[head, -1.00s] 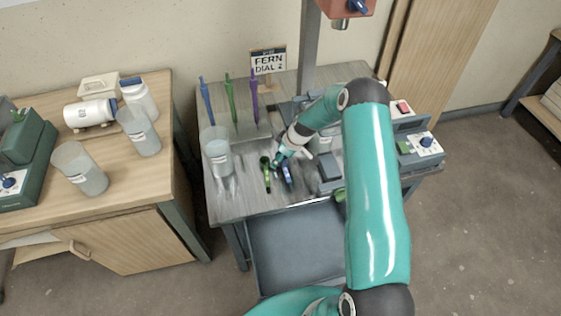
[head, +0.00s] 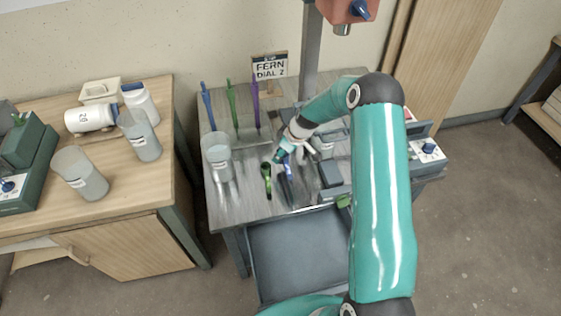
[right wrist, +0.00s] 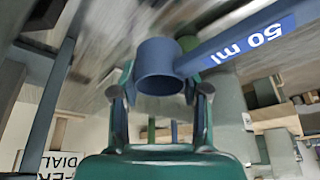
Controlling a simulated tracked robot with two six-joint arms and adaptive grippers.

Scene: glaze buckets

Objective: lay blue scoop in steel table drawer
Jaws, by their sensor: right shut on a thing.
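The blue scoop is held by my right gripper (head: 283,156) over the grey steel table (head: 238,205). In the right wrist view its round blue cup (right wrist: 158,66) sits between the fingers of the right gripper (right wrist: 160,92), and its handle (right wrist: 245,45), marked 50 ml, reaches to the upper right. In the head view only a small blue part (head: 287,168) shows below the gripper. The drawer (head: 297,252) under the table's front edge is pulled out, and its visible floor is bare. My left gripper is not in view.
A green scoop (head: 266,178) lies left of the gripper. A clear bucket (head: 217,155) stands at the table's left, before blue, green and purple upright sticks (head: 231,100). Devices (head: 427,150) crowd the right side. My right arm hides part of the table and drawer.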

